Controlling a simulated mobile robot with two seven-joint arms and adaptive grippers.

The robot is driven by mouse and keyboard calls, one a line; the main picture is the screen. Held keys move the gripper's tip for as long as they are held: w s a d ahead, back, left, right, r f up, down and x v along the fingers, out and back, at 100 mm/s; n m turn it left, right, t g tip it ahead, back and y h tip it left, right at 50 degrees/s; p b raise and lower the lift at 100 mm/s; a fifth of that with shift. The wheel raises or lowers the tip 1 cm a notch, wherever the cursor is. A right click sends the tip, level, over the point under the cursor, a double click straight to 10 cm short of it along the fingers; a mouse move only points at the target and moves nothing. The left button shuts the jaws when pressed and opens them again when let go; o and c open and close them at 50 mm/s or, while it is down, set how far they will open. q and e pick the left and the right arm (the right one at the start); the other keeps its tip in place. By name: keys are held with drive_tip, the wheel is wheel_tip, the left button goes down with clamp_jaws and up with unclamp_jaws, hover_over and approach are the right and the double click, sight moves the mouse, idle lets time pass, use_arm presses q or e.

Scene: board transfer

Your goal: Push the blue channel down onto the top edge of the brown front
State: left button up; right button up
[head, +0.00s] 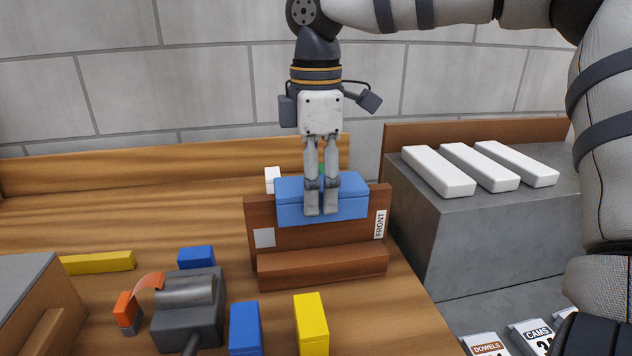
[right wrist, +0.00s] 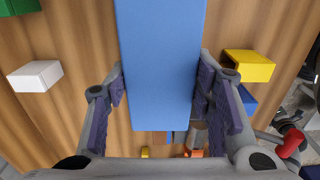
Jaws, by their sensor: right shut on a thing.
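The brown front (head: 318,240) is an upright brown board with a "FRONT" label at its right end and a thicker brown strip along its base. The blue channel (head: 352,205) is at the middle of its top edge and hides that part of the edge. I cannot tell how far down it sits. My right gripper (head: 321,208) comes straight down from above and is shut on the blue channel. In the right wrist view the channel (right wrist: 160,60) runs lengthwise between the two fingers (right wrist: 160,90). My left gripper is not in view.
A grey block (head: 460,235) with several white bars stands right of the board. A grey device (head: 188,310) with an orange strip, blue blocks (head: 245,328) and a yellow block (head: 311,325) are in front. A white block (head: 272,178) is behind. Labelled bins (head: 487,345) are lower right.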

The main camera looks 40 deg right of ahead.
drive_tip(key=shift+f, duration=0.15)
idle(0.3)
drive_tip(key=o, duration=1)
drive_tip(key=shift+o, duration=0.2)
wheel_tip(320, 180, up, 12)
